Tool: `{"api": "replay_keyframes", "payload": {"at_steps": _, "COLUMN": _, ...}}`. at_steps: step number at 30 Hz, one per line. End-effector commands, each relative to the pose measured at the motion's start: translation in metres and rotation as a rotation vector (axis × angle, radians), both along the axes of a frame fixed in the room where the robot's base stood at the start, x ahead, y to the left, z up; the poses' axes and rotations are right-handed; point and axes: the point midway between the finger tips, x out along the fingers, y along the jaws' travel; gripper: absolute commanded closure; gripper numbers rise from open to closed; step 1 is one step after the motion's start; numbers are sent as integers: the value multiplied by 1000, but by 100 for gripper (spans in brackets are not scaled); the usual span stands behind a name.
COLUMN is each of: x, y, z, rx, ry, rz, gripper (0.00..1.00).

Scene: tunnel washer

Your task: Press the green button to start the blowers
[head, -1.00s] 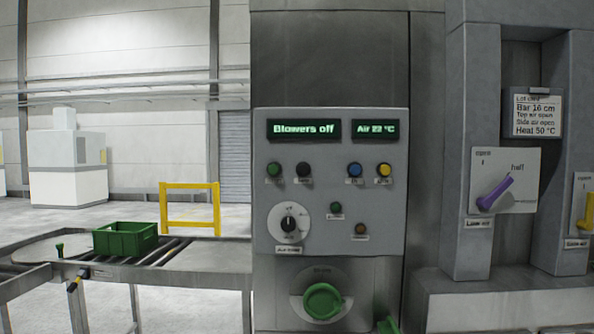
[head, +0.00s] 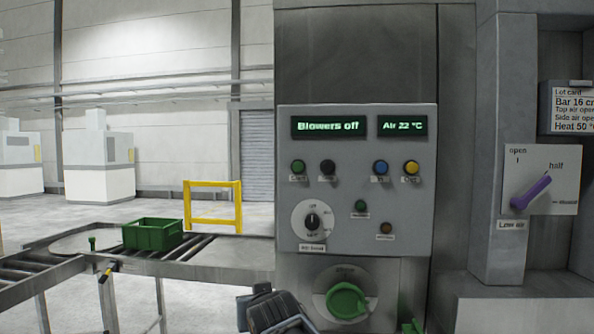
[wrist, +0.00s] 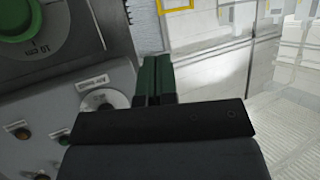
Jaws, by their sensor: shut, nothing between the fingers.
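The green button (head: 298,167) is at the upper left of the grey control panel (head: 290,230), left of a black button. The left display (head: 328,126) above it reads "Blowers off". A smaller dark green button or lamp (head: 360,206) sits lower, near the panel's middle. My gripper shows in the wrist view with its dark green fingers (wrist: 154,66) shut and empty, in front of the panel's edge. In the head view, dark parts of my arm show at the bottom, left of the green knob; the fingertips are not clear there. The green button is not clearly visible in the wrist view.
The panel also has a black button (head: 327,167), blue button (head: 380,168), yellow button (head: 411,168) and rotary dial (head: 312,221). A large green knob (head: 347,301) protrudes below. A purple lever (head: 531,193) is at right; a green crate (head: 153,234) stands on the left conveyor.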

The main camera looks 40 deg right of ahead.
Motion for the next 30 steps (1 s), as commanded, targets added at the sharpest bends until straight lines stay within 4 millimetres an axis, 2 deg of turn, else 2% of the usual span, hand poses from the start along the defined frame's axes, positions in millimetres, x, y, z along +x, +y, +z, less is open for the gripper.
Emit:
{"api": "replay_keyframes", "payload": {"at_steps": 1, "x": 9, "y": -18, "z": 28, "rx": -23, "ry": -109, "rz": -31, "gripper": 100}}
{"api": "replay_keyframes", "payload": {"at_steps": 3, "x": 18, "y": -37, "z": 69, "rx": -58, "ry": -260, "rz": -55, "gripper": 100}}
{"api": "replay_keyframes", "payload": {"at_steps": 9, "x": 20, "y": -74, "z": 172, "rx": -169, "ry": -629, "rz": -50, "gripper": 100}}
{"api": "replay_keyframes", "payload": {"at_steps": 12, "x": 13, "y": -83, "z": 212, "rx": -223, "ry": -768, "rz": -21, "gripper": 100}}
{"api": "replay_keyframes", "payload": {"at_steps": 15, "x": 6, "y": -86, "z": 241, "rx": -268, "ry": -870, "rz": 15, "gripper": 100}}
{"api": "replay_keyframes", "payload": {"at_steps": 18, "x": -1, "y": -87, "z": 260, "rx": -302, "ry": -939, "rz": 49, "gripper": 100}}
{"api": "replay_keyframes", "payload": {"at_steps": 21, "x": -5, "y": -87, "z": 271, "rx": -322, "ry": -976, "rz": 70, "gripper": 100}}
{"api": "replay_keyframes", "payload": {"at_steps": 30, "x": -7, "y": -87, "z": 276, "rx": -330, "ry": -993, "rz": 83, "gripper": 100}}
